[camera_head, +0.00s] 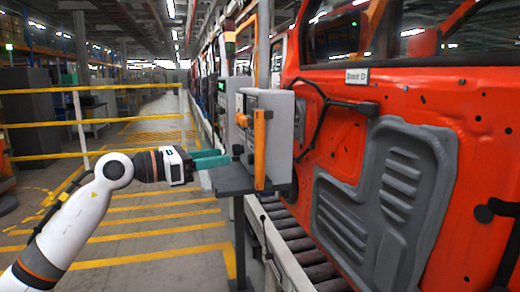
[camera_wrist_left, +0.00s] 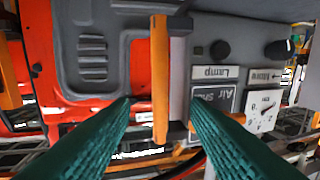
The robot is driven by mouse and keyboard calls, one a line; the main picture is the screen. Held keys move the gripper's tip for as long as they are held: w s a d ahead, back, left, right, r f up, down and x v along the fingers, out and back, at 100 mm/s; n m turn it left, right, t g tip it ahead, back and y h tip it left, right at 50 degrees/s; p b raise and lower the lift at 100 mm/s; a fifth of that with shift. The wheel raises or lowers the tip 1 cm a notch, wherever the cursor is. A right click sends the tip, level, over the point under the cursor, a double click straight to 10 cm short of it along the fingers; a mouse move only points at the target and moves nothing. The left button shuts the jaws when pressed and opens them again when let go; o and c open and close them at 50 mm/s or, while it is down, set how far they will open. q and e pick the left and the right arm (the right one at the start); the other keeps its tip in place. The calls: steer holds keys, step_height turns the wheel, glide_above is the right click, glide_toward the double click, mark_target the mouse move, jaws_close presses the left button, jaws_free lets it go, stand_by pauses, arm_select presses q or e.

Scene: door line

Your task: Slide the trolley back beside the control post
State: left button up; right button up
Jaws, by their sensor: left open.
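The control post (camera_head: 270,125) is a grey box on a dark shelf and stand, in the middle of the head view. An upright orange handle (camera_head: 259,150) is on its front. In the left wrist view the handle (camera_wrist_left: 159,80) stands upright between and beyond my fingertips, beside a panel with labels such as "Lamp" (camera_wrist_left: 215,72). My left gripper (camera_head: 222,158) has teal fingers, open and empty, pointing at the post from the left. I cannot see whether they touch it. I cannot make out a separate trolley with certainty. My right gripper is out of view.
Yellow railings (camera_head: 85,122) stand at the left. The yellow-striped floor (camera_head: 150,225) is clear.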

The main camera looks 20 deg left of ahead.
arm_select(q)
steer(key=p, duration=0.4)
glide_above(260, 181)
steer(key=a, duration=0.1)
steer(key=shift+w+r, duration=0.1)
steer(key=shift+w, duration=0.2)
steer(key=shift+w+d, duration=0.3)
steer(key=shift+w, duration=0.05)
jaws_close()
